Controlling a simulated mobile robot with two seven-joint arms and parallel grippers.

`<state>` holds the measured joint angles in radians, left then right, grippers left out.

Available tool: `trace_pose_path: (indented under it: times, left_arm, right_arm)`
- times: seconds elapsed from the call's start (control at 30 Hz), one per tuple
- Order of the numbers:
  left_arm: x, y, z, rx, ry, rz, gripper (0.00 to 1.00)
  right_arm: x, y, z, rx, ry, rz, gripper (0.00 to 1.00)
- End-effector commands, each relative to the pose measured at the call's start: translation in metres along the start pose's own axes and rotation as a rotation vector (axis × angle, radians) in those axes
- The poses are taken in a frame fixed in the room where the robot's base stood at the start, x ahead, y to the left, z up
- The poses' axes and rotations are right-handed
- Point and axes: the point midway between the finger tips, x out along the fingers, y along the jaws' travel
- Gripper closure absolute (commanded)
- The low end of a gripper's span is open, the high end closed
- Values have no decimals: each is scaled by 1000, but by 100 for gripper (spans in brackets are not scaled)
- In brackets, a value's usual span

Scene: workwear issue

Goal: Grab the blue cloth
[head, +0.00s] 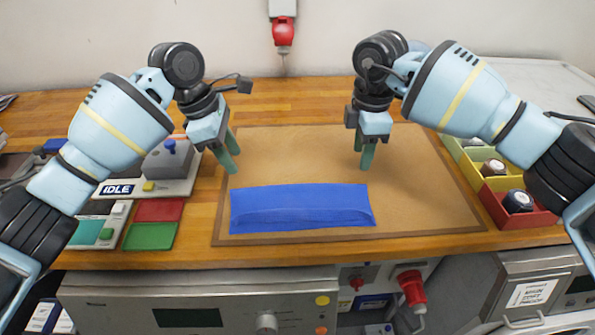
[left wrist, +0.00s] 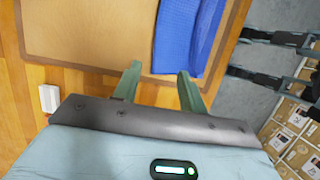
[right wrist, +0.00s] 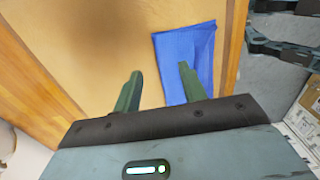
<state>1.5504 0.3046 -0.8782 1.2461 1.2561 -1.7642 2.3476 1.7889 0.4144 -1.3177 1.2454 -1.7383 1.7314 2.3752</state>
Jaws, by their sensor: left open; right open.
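The blue cloth (head: 300,207) lies as a folded, wide strip near the front edge of the brown mat (head: 420,217). My left gripper (head: 231,165) is open and empty above the mat's left edge, just behind the cloth's left end. The cloth also shows in the left wrist view (left wrist: 185,38), beyond the fingertips (left wrist: 160,72). My right gripper (head: 365,160) is open and empty above the mat, behind the cloth's right end. In the right wrist view the cloth (right wrist: 190,55) lies beyond and partly behind one finger (right wrist: 160,75). Neither gripper holds the cloth.
Left of the mat are a grey device with a blue knob (head: 168,160), a red pad (head: 160,210) and a green pad (head: 150,237). Yellow and red bins (head: 512,215) stand at the right. The mat behind the cloth is clear. A red plug hangs on the wall (head: 283,32).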

Motion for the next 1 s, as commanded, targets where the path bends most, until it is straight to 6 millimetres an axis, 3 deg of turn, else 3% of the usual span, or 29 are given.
trace_pose_path:
  times: [0.27, 0.7, 1.0]
  left_arm:
    - [3, 0, -1, 1, 1, 0, 58]
    - [57, 0, -18, 0, 2, -1, 58]
    - [76, 0, -24, 0, 0, 1, 58]
  right_arm:
    - [3, 0, 0, 0, -1, 0, 58]
    - [60, 0, 0, 1, 0, -2, 58]
    - [79, 0, 0, 0, 0, 1, 58]
